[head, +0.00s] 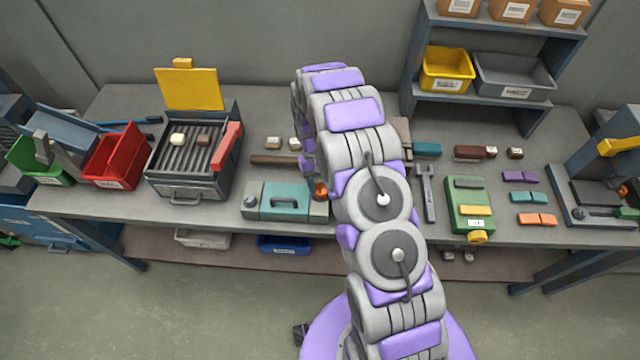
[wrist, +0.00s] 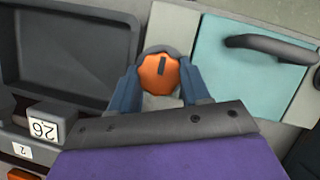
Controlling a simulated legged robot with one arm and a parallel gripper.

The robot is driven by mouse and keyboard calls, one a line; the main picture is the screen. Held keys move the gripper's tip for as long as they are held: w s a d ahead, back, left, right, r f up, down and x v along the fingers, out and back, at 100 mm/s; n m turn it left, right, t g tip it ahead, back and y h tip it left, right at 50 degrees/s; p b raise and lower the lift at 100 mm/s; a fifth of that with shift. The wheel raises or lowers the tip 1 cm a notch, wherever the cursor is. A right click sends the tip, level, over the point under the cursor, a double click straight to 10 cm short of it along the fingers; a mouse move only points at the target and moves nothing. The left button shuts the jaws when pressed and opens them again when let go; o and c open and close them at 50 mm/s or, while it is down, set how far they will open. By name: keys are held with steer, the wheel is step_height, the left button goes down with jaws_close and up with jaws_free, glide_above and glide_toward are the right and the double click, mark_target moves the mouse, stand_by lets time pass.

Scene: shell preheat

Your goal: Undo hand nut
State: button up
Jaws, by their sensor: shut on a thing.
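The hand nut (wrist: 158,73) is a round orange knob with a dark mark on its face. In the wrist view it sits between the two blue fingers of my gripper (wrist: 160,85), which is shut on it. A dark grey collar shows behind the nut. Beside it is the fixture with a teal lid (wrist: 240,70) and a dark handle. In the head view the nut (head: 320,190) shows as a small orange spot at the right end of the teal-lidded fixture (head: 262,208). My arm hides most of my gripper there.
To the left stand a grill-like heater (head: 178,190) with its yellow lid up, a red bin (head: 113,178) and a green bin (head: 62,175). A wrench (head: 428,195) and a green box (head: 472,193) lie to the right. A shelf (head: 425,65) rises behind.

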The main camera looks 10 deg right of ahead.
steer(key=shift+w, duration=0.15)
stand_by(0.3)
steer(key=o, duration=1.1)
steer(key=shift+c, duration=0.2)
steer(key=shift+r, duration=0.1)
steer(key=p+v, duration=0.1)
steer(key=v, duration=1.6)
steer(key=shift+a+r, duration=0.1)
steer(key=shift+r, duration=0.05)
